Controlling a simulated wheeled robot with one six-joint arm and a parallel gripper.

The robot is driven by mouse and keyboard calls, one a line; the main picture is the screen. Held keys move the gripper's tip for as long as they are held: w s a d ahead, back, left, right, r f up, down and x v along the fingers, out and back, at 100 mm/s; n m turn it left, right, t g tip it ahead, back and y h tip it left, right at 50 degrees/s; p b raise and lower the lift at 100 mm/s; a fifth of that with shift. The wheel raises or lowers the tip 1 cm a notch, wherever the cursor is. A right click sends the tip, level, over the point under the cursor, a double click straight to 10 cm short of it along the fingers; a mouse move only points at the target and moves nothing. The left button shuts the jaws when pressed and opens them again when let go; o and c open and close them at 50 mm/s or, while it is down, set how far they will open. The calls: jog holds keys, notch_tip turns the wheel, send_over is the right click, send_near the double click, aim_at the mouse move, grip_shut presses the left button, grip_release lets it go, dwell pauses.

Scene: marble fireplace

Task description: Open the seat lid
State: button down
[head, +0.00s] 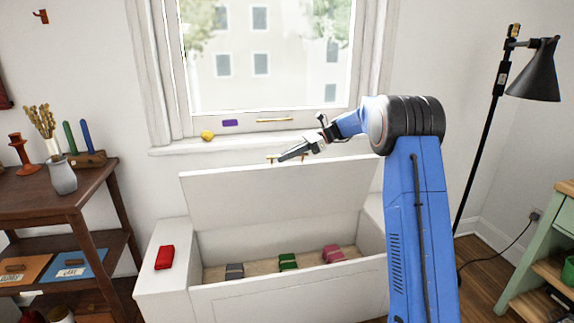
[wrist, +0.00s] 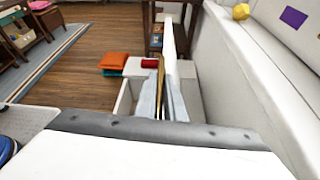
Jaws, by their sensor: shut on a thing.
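The white seat lid (head: 270,198) stands raised, leaning back toward the window wall, with the white bench (head: 300,300) open below it. A brass handle (head: 271,157) shows at the lid's top edge. My gripper (head: 283,157) is shut on this handle. In the wrist view my fingers (wrist: 165,103) close around the brass handle (wrist: 160,85), and the lid shows edge-on (wrist: 169,40) beyond them. The fingers hide part of the handle.
Inside the bench lie a grey bundle (head: 234,271), a green one (head: 288,262) and a pink one (head: 333,253). A red bundle (head: 165,257) sits on the bench's left end. The windowsill (head: 180,148) is behind the lid; a black lamp (head: 535,75) stands right.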

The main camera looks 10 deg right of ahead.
jog(key=shift+w, duration=0.6)
jog(key=c, duration=1.8)
grip_release()
jog(key=shift+c, duration=0.2)
jog(key=shift+d+r, duration=0.1)
jog(key=shift+d, duration=0.05)
jog(key=v, duration=1.7)
jog(key=shift+w, duration=0.1)
